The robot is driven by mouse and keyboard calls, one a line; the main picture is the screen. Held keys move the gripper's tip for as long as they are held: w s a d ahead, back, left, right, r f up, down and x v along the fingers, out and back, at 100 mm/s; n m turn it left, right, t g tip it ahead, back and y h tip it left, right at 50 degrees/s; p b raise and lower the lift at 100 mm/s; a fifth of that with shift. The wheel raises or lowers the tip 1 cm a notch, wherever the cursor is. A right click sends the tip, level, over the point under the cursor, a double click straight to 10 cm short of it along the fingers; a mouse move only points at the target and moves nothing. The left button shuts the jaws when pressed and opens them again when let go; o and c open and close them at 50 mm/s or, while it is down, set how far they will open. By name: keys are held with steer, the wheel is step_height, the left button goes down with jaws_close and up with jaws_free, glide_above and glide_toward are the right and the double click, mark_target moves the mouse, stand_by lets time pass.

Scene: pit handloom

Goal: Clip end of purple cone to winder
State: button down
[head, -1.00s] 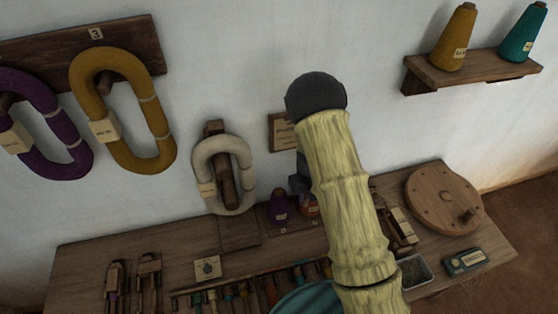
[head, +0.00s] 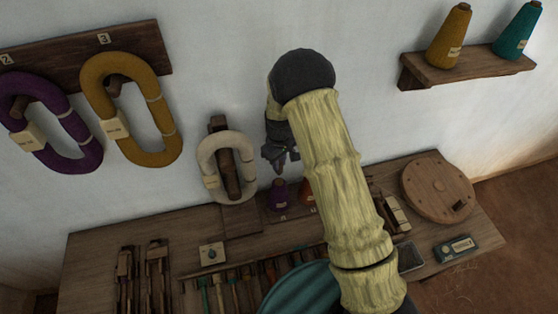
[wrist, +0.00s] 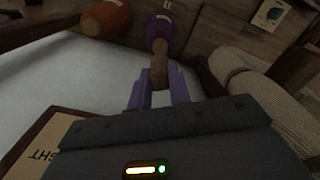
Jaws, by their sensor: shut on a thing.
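The purple cone (head: 279,195) stands on the bench near the wall, and it also shows in the wrist view (wrist: 160,30). In the head view my gripper (head: 281,160) is just above the cone, partly behind my arm. No loose yarn end can be made out. A round wooden disc with a knob (head: 437,187), perhaps the winder, lies at the bench's right end.
An orange cone (wrist: 106,18) stands beside the purple one. A cream skein (head: 211,160) hangs close on the left. Purple (head: 66,112) and mustard (head: 97,72) skeins hang farther left. A shelf (head: 470,68) with two cones is at upper right. Tools crowd the bench front.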

steer(key=shift+f+b, duration=1.25)
steer(key=shift+f, duration=0.95)
steer(key=shift+r+p, duration=1.7)
steer(key=shift+r, duration=0.9)
steer(key=s+d+f+m, duration=0.3)
steer(key=d+m, duration=0.1)
steer(key=d, duration=0.4)
steer(key=s+d+f+m, duration=0.3)
steer(key=d+m, duration=0.2)
steer(key=d, duration=0.3)
steer(key=shift+s+f, duration=0.25)
